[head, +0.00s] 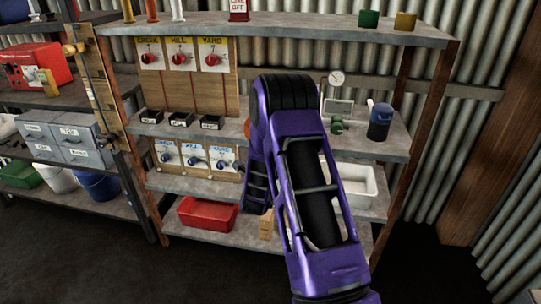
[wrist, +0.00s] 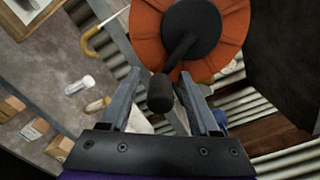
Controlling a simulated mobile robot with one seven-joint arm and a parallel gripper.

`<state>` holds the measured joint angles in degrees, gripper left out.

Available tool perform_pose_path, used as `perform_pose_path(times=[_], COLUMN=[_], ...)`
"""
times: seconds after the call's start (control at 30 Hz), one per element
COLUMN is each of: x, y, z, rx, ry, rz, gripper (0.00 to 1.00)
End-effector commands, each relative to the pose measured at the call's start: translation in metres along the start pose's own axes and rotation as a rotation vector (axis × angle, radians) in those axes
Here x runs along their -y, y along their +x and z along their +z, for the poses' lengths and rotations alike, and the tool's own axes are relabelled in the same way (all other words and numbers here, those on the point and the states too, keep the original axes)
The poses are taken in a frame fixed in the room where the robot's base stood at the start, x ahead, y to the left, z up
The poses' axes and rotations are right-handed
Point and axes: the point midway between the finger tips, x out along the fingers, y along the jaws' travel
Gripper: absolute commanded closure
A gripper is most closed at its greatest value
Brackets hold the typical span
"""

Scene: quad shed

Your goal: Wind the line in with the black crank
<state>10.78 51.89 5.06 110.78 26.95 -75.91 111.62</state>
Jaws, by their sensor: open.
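The black crank (wrist: 181,52) shows in the wrist view on the front of an orange reel (wrist: 228,62) with a round black hub. Its arm slants down-left to a thick dark knob (wrist: 160,96). My gripper (wrist: 159,76) is open, one finger on each side of the knob in the picture, with visible gaps. I cannot tell how deep the knob sits between the fingers. In the head view only a sliver of the orange reel (head: 247,127) shows beside my purple arm, which hides the crank and my gripper.
A shelf unit (head: 290,28) carries labelled switch panels (head: 182,58), small black bins (head: 181,120), a red tray (head: 207,214), a white basin (head: 362,188) and a blue container (head: 380,121). Dark floor is open at the right.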

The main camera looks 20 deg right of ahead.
Motion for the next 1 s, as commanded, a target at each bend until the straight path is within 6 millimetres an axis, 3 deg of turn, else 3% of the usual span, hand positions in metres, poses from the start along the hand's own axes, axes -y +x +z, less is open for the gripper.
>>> perform_pose_path(times=[0.13, 0.27, 0.73, 1.0], x=[0.0, 0.0, -0.001, -0.001], y=[-0.009, -0.032, -0.143, -0.172], z=[0.0, 0.0, 0.001, 0.001], rx=[-0.001, -0.001, 0.002, 0.002], ry=[0.0, -0.001, -0.001, 0.001], rz=[0.001, 0.002, 0.003, 0.002], gripper=[0.38, 0.38, 0.38, 0.38])
